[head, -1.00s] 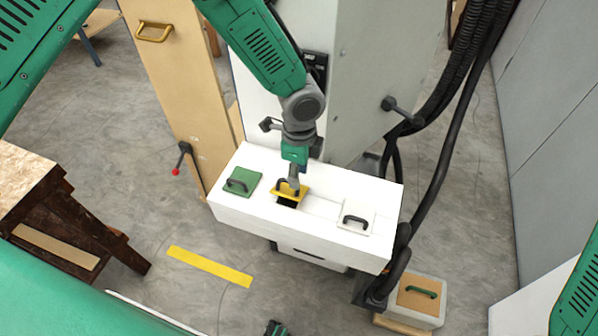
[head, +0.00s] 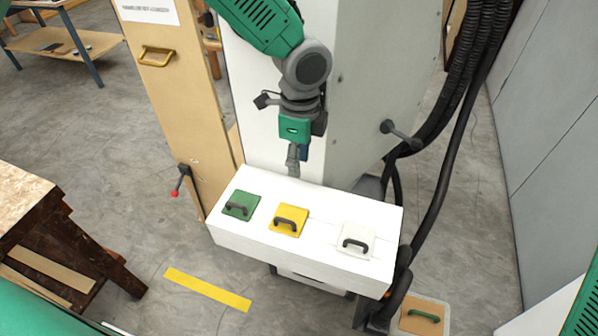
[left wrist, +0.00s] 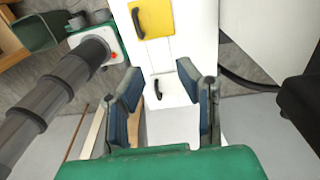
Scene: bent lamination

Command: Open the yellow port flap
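The yellow port flap (head: 289,220), a square plate with a dark arched handle, lies flat on top of the white box (head: 240,240), between the green flap (head: 241,204) and the white flap (head: 357,241). My left gripper (head: 293,168) is above the box's back edge, apart from the yellow flap. In the left wrist view its two blue-faced fingers (left wrist: 162,105) are spread and hold nothing. The yellow flap (left wrist: 153,18) shows there at the top, beyond the fingers. A dark handle (left wrist: 159,89) on a white surface shows between them. My right gripper is out of view.
A tall grey cabinet (head: 370,90) stands behind the box, with a wooden panel (head: 170,90) to its left. Thick black hoses (head: 455,130) hang at the right. A wooden workbench (head: 25,200) is at the left. The floor in front has a yellow stripe (head: 207,290).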

